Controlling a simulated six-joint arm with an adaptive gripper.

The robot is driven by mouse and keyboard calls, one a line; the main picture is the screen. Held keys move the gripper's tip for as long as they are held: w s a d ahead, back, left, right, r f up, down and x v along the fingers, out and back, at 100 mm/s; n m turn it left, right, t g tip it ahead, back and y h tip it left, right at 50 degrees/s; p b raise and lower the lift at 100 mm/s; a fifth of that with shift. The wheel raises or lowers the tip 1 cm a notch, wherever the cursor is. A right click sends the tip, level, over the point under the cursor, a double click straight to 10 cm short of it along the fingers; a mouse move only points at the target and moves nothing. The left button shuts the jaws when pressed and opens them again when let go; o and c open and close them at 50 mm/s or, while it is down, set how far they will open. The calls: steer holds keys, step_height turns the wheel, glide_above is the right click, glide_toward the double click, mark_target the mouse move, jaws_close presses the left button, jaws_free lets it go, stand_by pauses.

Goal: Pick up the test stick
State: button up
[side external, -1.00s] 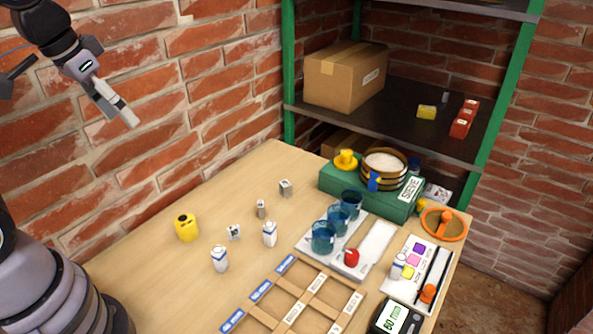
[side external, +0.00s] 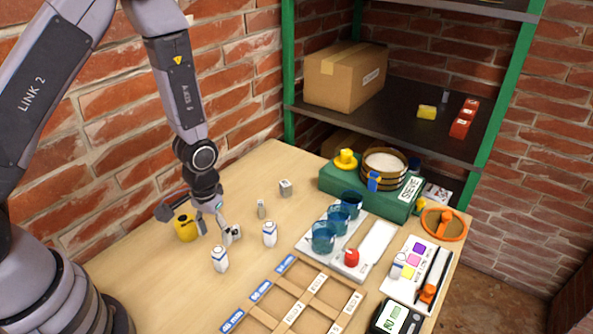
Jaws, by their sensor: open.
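My gripper (side external: 214,235) is open and low over the left part of the table. One finger passes in front of the yellow container (side external: 184,230); the other is beside a small white block with dark marks (side external: 236,232). I cannot tell whether it touches the block. Nothing is clearly held. No thing is clearly labelled as the test stick.
Small white-and-blue cartons (side external: 220,260) stand near my gripper. A wooden divided frame (side external: 284,307) lies at the front. Blue cups (side external: 323,238) stand on a white tray mid-table. A green box (side external: 372,192) with a sieve is behind them. Brick wall and shelf bound the back.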

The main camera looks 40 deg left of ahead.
mark_target(221, 261)
steer(key=f, duration=0.8)
steer(key=shift+s+d+f, duration=0.15)
steer(key=shift+d+f, duration=0.05)
steer(key=shift+f, duration=0.2)
jaws_close()
